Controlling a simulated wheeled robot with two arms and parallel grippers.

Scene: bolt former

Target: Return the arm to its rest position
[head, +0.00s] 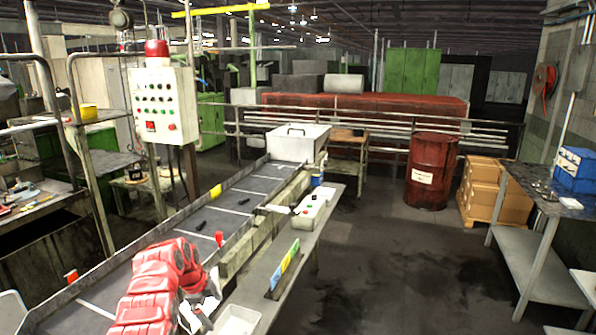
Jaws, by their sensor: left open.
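My left arm (155,290) is red and reaches in from the bottom left, over the near end of the conveyor (235,200). My left gripper (200,312) is at the conveyor's right edge, just above and left of a white tray (237,320). It is open, and I see nothing held in it. Its fingertips show only small and partly behind the arm. My right arm and gripper are not in view.
Small dark parts (200,226) lie on the conveyor. A button box (310,210) and a coloured sign (285,268) stand on the ledge to the right. A control panel (163,105) rises at left. Dark floor (400,270) is open at centre right, before a workbench (545,195).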

